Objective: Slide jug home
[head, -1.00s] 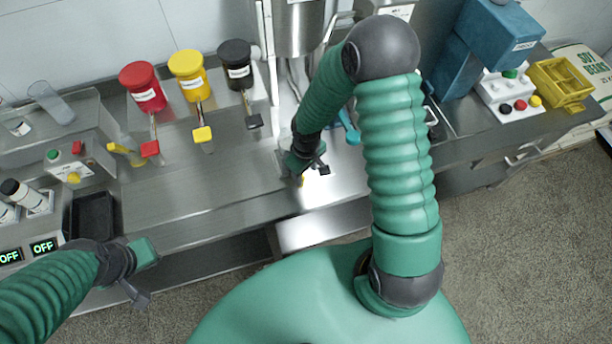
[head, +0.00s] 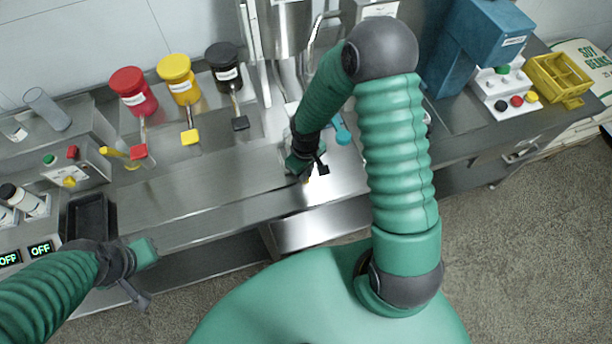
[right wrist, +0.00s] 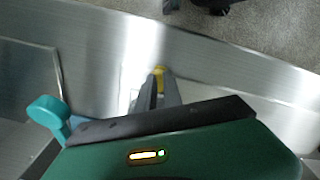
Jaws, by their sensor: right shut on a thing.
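My right gripper (head: 309,174) is low over the bright steel bench top, in front of the mill column. It is shut on a small yellow part (right wrist: 159,73), which shows between the fingertips in the right wrist view. I cannot make out a whole jug; the gripper and arm cover that spot in the head view. A teal round-ended piece (head: 343,134) lies just right of the gripper and also shows at the left of the right wrist view (right wrist: 47,112). My left gripper (head: 140,268) hangs at the bench's front left, holding nothing visible; its jaw gap is unclear.
Red (head: 133,90), yellow (head: 180,80) and black (head: 225,62) capped jars stand at the back left. A control box (head: 75,168) and dark tray (head: 88,218) are at the left. A blue machine (head: 485,45) and yellow crate (head: 560,78) stand right. The front bench strip is clear.

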